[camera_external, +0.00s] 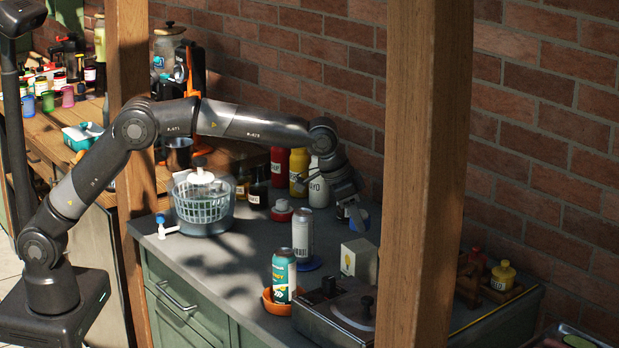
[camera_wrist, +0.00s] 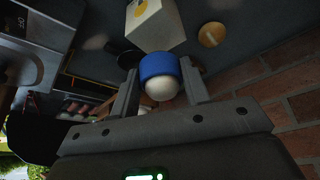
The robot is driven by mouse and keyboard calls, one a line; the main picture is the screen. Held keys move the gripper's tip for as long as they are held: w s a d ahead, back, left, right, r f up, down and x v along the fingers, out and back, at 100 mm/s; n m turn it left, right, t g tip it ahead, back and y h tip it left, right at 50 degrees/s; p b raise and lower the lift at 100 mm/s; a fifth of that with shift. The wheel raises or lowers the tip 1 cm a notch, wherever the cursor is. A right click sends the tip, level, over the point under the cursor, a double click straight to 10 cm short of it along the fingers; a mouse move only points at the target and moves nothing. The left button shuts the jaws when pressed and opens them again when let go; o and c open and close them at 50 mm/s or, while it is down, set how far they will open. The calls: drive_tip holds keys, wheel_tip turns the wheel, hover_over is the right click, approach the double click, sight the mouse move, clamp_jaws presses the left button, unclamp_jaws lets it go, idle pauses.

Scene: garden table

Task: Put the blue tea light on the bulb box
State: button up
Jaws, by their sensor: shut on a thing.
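The blue tea light (camera_wrist: 158,66), a blue cup with a white rounded part, sits between the two fingers of my gripper (camera_wrist: 160,80) in the wrist view. In the external view it shows as a small blue shape (camera_external: 361,218), partly hidden by my gripper (camera_external: 350,212). My gripper is shut on it and holds it above the counter. The bulb box (camera_external: 359,260), white with a yellow bulb picture, stands on the counter, nearer the external camera than my gripper. In the wrist view the box (camera_wrist: 155,24) appears just beyond the tea light, with its bulb picture partly cut off.
A silver can (camera_external: 302,236) on a blue coaster stands left of the box. A teal can (camera_external: 284,276) stands in an orange dish. A metal appliance (camera_external: 335,312) with a black knob lies in front. Bottles (camera_external: 299,172) stand behind. A wooden post (camera_external: 420,180) hides counter to the right.

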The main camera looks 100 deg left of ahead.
drive_tip(key=shift+a+f, duration=0.1)
drive_tip(key=shift+f, duration=1.95)
drive_tip(key=o, duration=1)
drive_tip(key=shift+f, duration=0.1)
drive_tip(key=shift+c, duration=0.2)
